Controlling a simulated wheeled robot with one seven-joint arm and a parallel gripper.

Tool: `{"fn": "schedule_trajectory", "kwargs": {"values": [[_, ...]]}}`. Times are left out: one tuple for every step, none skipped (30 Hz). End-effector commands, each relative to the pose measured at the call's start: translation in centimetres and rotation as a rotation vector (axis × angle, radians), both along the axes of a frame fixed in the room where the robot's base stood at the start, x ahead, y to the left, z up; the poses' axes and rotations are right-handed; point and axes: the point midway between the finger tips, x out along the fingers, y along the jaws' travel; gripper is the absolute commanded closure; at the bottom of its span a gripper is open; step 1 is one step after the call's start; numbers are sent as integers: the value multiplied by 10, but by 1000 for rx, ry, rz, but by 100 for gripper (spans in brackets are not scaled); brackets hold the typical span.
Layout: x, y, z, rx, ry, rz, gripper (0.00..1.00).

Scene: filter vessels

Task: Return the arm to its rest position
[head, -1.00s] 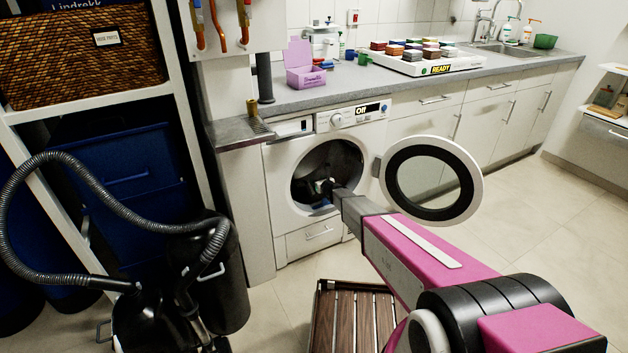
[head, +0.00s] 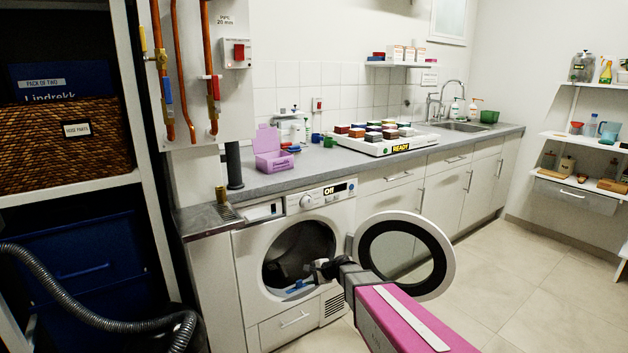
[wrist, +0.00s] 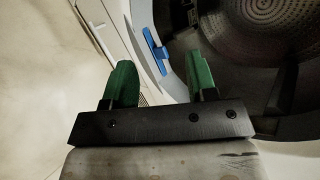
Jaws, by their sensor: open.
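My gripper (head: 322,268) is at the front of the washing machine (head: 292,266), by the lower right part of its open drum mouth. In the wrist view, its two green fingers (wrist: 161,84) are apart with nothing between them. The round door (head: 401,254) stands swung open to the right, close beside my arm. A blue piece (wrist: 156,50) shows at the lower rim of the drum opening, beyond the fingers; it also shows in the head view (head: 297,286). The drum's inside is dark in the head view.
A grey counter (head: 340,166) runs above the machine, with a purple box (head: 271,158) and a white tray of coloured blocks (head: 380,145). A shelf rack with a wicker basket (head: 65,145) and a grey hose (head: 90,315) stand at the left. The floor at right (head: 500,290) is clear.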

Motion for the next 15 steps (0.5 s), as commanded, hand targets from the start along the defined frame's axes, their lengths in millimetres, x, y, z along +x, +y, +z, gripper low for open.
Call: {"fn": "schedule_trajectory", "kwargs": {"values": [[-27,-14,9,-85,-27,73,48],[-38,-21,10,-137,-41,121,48],[-54,-32,12,-208,-56,183,48],[-65,-40,14,-260,-67,230,48],[-76,-49,16,-313,-75,277,48],[-91,-61,18,-381,-84,339,48],[-103,-70,20,-433,-88,386,48],[-114,-80,22,-485,-91,433,48],[-129,-94,24,-553,-91,494,48],[-141,-105,26,-603,-88,541,48],[-152,-115,29,-651,-85,585,48],[-166,-129,32,-713,-77,643,48],[-175,-139,35,-757,-71,684,48],[-185,-149,38,-797,-61,723,48],[-196,-161,41,-846,-49,769,48]]}}
